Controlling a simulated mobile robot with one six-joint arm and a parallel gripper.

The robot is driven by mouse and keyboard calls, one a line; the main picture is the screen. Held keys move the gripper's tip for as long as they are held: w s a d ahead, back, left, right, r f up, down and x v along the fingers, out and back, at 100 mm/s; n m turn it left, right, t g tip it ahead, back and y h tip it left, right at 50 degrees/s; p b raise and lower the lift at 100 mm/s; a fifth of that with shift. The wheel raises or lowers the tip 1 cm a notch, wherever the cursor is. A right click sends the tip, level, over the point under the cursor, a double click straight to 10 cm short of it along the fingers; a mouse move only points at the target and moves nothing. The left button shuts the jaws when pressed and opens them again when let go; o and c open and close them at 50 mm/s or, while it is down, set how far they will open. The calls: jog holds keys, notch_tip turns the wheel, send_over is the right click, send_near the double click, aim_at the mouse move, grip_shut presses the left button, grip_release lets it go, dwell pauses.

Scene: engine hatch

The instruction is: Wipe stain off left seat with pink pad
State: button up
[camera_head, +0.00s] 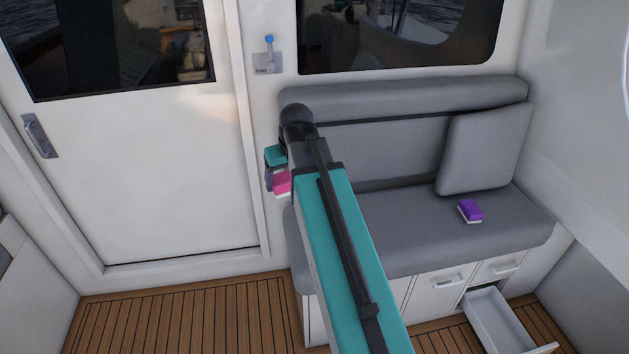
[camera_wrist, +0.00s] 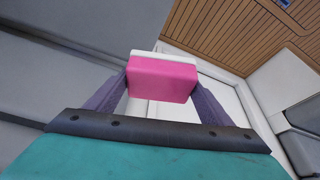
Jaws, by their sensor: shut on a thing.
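The pink pad (camera_wrist: 163,78), with a white layer on one face, is held between the two purple fingers of my gripper (camera_wrist: 160,90) in the wrist view. In the head view the pink pad (camera_head: 281,183) shows just left of my arm, with my gripper (camera_head: 272,178) partly hidden behind the arm. It is at the left end of the grey seat (camera_head: 400,225), apart from the seat as far as I can tell. My arm covers the seat's left part. No stain shows in either view.
A purple pad (camera_head: 470,211) lies on the seat's right part, before a loose grey cushion (camera_head: 485,150). An open drawer (camera_head: 505,325) juts out below at right. A white door (camera_head: 140,170) stands at left. The wooden floor (camera_head: 190,325) before it is clear.

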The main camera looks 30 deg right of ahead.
jog(key=a+r, duration=0.2)
jog(key=a, duration=0.5)
jog(key=a+r, duration=0.3)
jog(key=a, duration=0.5)
jog(key=shift+s+r+n, duration=0.15)
jog(key=shift+s+n, duration=0.15)
jog(key=shift+s, duration=0.1)
